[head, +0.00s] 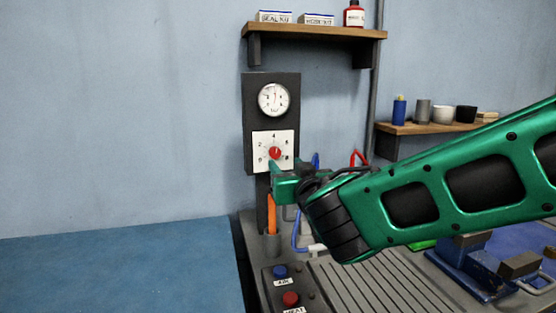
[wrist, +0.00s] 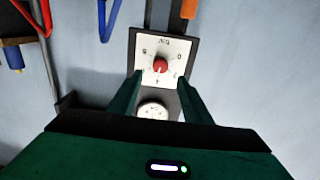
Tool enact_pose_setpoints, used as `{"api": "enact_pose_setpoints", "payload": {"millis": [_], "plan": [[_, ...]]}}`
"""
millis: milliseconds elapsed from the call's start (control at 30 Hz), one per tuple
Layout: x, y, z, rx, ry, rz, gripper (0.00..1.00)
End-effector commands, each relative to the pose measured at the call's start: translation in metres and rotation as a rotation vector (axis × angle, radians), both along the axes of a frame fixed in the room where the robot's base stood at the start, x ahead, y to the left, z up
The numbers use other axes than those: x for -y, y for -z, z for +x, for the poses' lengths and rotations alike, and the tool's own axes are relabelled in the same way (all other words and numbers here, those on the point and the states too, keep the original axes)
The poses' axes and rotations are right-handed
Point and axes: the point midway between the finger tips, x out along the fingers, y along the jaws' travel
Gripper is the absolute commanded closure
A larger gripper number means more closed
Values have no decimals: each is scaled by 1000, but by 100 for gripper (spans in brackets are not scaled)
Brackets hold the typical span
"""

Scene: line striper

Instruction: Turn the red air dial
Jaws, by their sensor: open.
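The red air dial (head: 275,153) sits on a white numbered plate (head: 261,138) on a dark upright panel, below a round gauge (head: 274,99). In the wrist view the dial (wrist: 160,66) shows upside down, ahead of the jaws and between their lines. My gripper (wrist: 155,82) is open, its two green fingers apart and nothing between them. In the head view my gripper (head: 274,176) is at the lower right edge of the plate, and its fingertips partly cover the plate's lower part. I cannot tell how far the fingertips are from the dial.
A wooden shelf (head: 315,32) with boxes and a red bottle is above right. An orange-handled tool (head: 271,213) stands in a holder below the panel. Blue and red buttons (head: 290,298) are on a box at the front. Blue and red handled tools (wrist: 108,18) hang beside the panel.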

Motion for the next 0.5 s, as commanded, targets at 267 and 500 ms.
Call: {"api": "enact_pose_setpoints", "payload": {"millis": [267,500], "plan": [[-13,1,48,-2,2,2,55],[-22,1,76,-2,0,3,55]]}}
